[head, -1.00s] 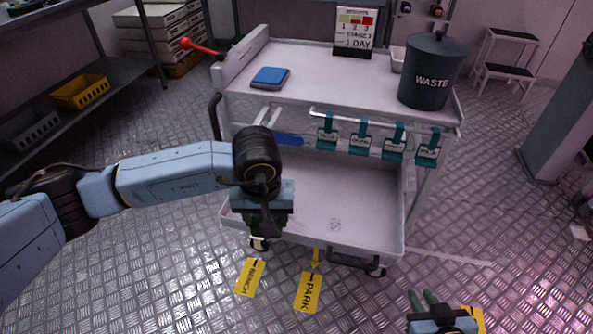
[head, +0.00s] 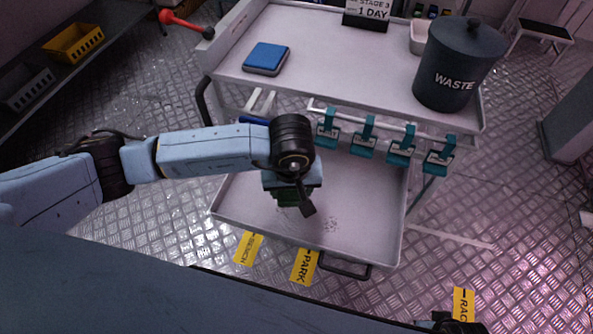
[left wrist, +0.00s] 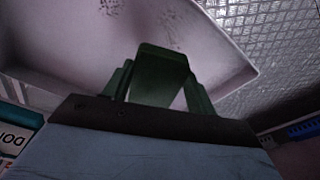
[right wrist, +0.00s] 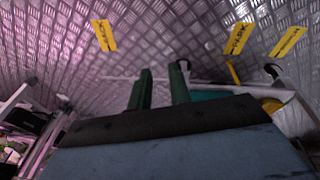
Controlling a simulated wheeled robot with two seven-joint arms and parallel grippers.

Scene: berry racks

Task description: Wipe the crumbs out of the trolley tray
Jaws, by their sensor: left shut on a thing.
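The trolley tray (head: 375,190) is the pale lower tray of the trolley. A small patch of dark crumbs (head: 331,223) lies near its front. My left gripper (head: 291,198) points down over the tray, just left of the crumbs. In the left wrist view it is shut on a dark green block (left wrist: 160,72), with crumbs (left wrist: 172,30) on the tray beyond. I cannot tell whether the block touches the tray. My right gripper (right wrist: 162,88) is open and empty in the right wrist view, well away from the tray; only part of it shows at the head view's bottom edge.
The top shelf above the tray holds a blue pad (head: 267,57) and a dark waste bin (head: 459,65). Several teal clips (head: 364,137) hang from a rail at its front. Yellow floor labels (head: 305,266) lie before the trolley. A red-ended handle (head: 180,20) sticks out at upper left.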

